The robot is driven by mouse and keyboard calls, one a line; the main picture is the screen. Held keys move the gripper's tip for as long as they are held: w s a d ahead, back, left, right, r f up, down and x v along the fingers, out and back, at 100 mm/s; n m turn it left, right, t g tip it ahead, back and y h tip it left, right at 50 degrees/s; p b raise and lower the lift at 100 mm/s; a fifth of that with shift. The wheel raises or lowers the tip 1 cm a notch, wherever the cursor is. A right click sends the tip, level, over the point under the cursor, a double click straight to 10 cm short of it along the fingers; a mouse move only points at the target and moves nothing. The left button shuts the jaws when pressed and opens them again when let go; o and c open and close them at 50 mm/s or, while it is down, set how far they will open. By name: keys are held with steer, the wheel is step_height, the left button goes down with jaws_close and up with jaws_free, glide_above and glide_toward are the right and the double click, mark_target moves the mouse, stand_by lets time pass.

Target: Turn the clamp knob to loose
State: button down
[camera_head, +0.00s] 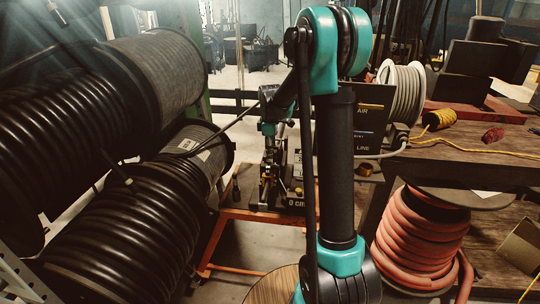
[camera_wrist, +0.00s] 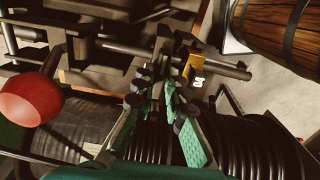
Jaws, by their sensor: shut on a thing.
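The hose crimper (camera_head: 268,190) stands on an orange frame beyond my arm in the head view. In the wrist view its dark metal body and a horizontal rod (camera_wrist: 225,66) cross the top, with a small brass-coloured block (camera_wrist: 194,66) on the rod. My gripper (camera_wrist: 166,80) reaches in at the crimper, its two fingers with green pads close together at the tips. It is shut on what appears to be the clamp knob, which is mostly hidden between the fingertips. I cannot tell how far the knob is turned. A red ball (camera_wrist: 29,99) is left of the gripper.
Large black hose reels (camera_head: 90,90) fill the left side. A red hose coil (camera_head: 422,240) and a wooden workbench (camera_head: 460,150) are at right. A wooden barrel (camera_wrist: 285,30) shows at upper right in the wrist view. Some open floor (camera_head: 245,75) lies behind the crimper.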

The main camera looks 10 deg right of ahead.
stand_by(0.3)
steer(key=c, duration=1.6)
jaws_free()
steer(key=shift+o, duration=0.2)
step_height(320, 180, up, 12)
